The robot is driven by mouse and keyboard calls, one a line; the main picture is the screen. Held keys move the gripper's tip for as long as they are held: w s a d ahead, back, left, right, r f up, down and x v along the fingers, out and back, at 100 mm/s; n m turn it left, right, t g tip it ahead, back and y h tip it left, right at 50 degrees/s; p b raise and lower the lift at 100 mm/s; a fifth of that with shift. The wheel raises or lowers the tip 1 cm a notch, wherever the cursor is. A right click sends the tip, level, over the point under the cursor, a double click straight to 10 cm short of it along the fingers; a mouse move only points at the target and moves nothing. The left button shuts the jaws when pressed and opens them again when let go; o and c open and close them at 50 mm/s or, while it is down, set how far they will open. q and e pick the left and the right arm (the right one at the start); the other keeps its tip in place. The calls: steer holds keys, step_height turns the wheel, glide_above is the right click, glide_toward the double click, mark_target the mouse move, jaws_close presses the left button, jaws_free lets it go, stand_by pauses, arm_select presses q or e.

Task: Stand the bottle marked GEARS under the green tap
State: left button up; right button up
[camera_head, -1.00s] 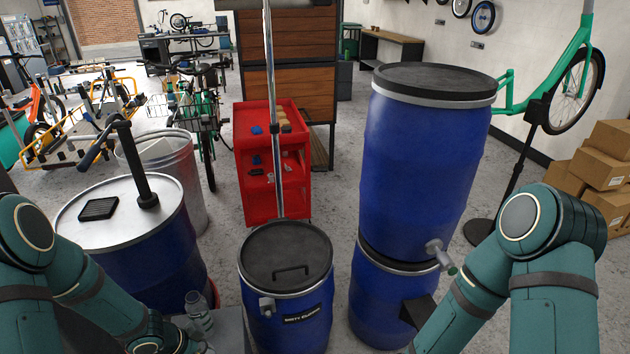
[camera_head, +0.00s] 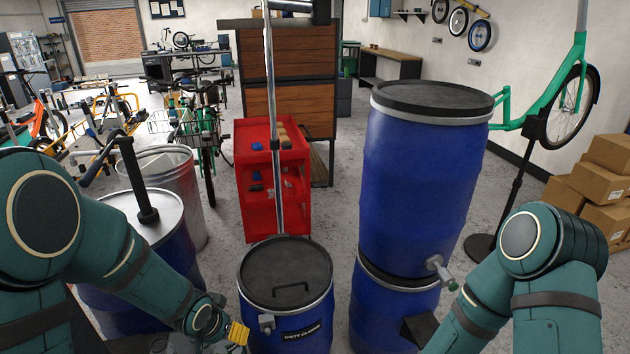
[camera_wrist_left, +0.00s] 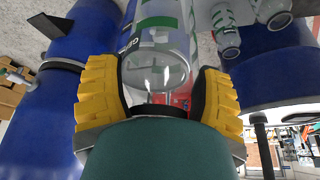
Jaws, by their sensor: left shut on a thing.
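My left gripper (camera_wrist_left: 158,98) has yellow fingers, shut on a clear bottle (camera_wrist_left: 160,45) with green markings. Dark lettering on its side starts with what looks like "GE"; the rest is hidden. In the head view, only the yellow fingertip of my left gripper (camera_head: 238,333) shows low in the picture, left of the small blue barrel; the bottle does not show there. The tap with a green end (camera_head: 446,274) sticks out of the stacked blue barrels (camera_head: 415,190), with a black shelf (camera_head: 418,330) below it. My right gripper is out of view; only its arm shows.
A small blue barrel (camera_head: 287,285) with a black lid and a grey tap (camera_head: 267,323) stands between my left gripper and the stacked barrels. A red cart (camera_head: 272,190) is behind.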

arm_select(q)
steer(key=d+r+n, duration=0.1)
steer(key=w+d+r+n, duration=0.1)
steer(key=r, duration=0.1)
steer(key=shift+r+y, duration=0.25)
steer(key=shift+y, duration=0.15)
steer(key=shift+s+d+f, duration=0.25)
steer(key=shift+s+f, duration=0.15)
steer(key=shift+s, duration=0.05)
steer(key=shift+w+a, duration=0.1)
steer(key=shift+w+a+r, duration=0.15)
steer(key=shift+r, duration=0.05)
steer(key=shift+w+r, duration=0.2)
stand_by(0.8)
